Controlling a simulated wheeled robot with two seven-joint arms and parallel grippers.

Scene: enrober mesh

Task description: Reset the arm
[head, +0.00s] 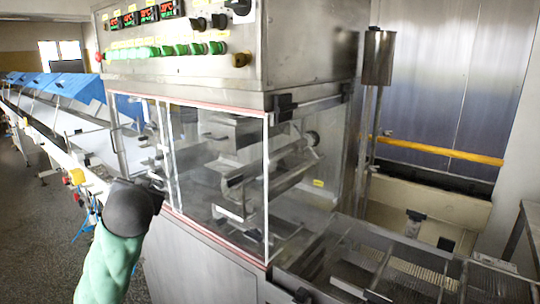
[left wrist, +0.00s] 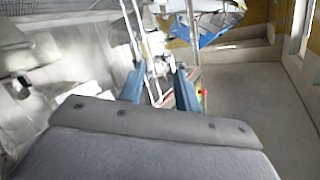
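My left arm, in a pale green sleeve, comes up from the bottom left of the head view. Its dark wrist (head: 130,208) is in front of the left end of the enrober's clear window (head: 215,165). The fingers are mostly hidden there. In the left wrist view my left gripper (left wrist: 158,88) shows two blue-grey fingers apart, with nothing seen between them. I cannot tell whether it touches the machine. My right arm and gripper are not in view.
The steel enrober's control panel (head: 175,35) has red displays and green knobs. A wire mesh belt (head: 415,280) lies at the lower right. A long conveyor (head: 65,130) with blue covers runs back left. Grey floor (head: 30,230) is open at the left.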

